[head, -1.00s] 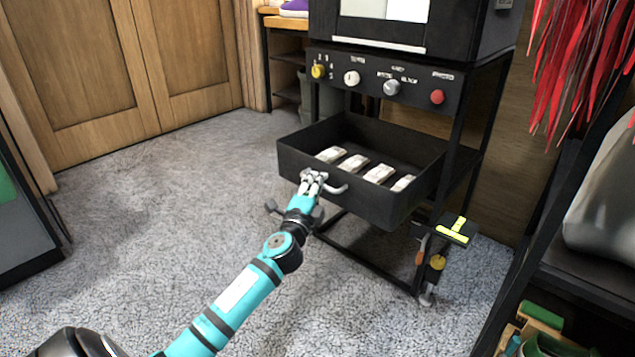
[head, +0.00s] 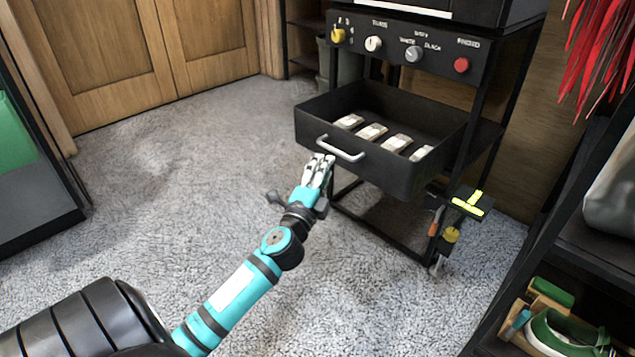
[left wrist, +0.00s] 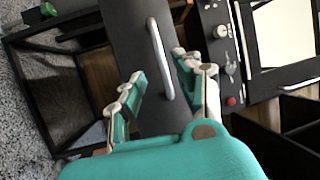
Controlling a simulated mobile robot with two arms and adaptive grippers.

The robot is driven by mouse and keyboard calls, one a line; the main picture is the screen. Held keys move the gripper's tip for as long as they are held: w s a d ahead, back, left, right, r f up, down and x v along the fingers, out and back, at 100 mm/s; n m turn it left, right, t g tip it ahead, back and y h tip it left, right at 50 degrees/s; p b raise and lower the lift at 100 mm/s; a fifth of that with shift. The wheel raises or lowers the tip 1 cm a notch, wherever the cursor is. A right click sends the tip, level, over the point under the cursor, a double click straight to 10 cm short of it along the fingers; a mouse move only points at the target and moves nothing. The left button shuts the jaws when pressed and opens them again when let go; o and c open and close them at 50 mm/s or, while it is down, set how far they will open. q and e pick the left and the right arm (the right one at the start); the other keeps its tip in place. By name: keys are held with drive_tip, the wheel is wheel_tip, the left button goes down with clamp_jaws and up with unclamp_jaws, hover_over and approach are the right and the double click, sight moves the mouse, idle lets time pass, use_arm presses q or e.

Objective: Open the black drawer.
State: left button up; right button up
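The black drawer (head: 386,176) stands pulled out below a black control panel. Several small pale blocks (head: 397,143) lie in it. Its silver bar handle (head: 341,149) is bare on the front face. My left gripper (head: 321,162) is just in front of and below the left end of the handle and looks empty. In the left wrist view my left gripper (left wrist: 160,80) has its fingers spread apart, with the handle (left wrist: 160,60) beyond them and a gap visible. The drawer front (left wrist: 130,35) fills the middle of that view. My right gripper is not in view.
The control panel (head: 440,55) with knobs and a red button is above the drawer. A black and yellow item (head: 468,203) hangs at the rack's right. A shelf with a green sneaker (head: 565,335) is at lower right. Carpet (head: 190,170) is clear to the left.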

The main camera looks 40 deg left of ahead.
use_arm(q)
drive_tip(key=shift+v, duration=2.35)
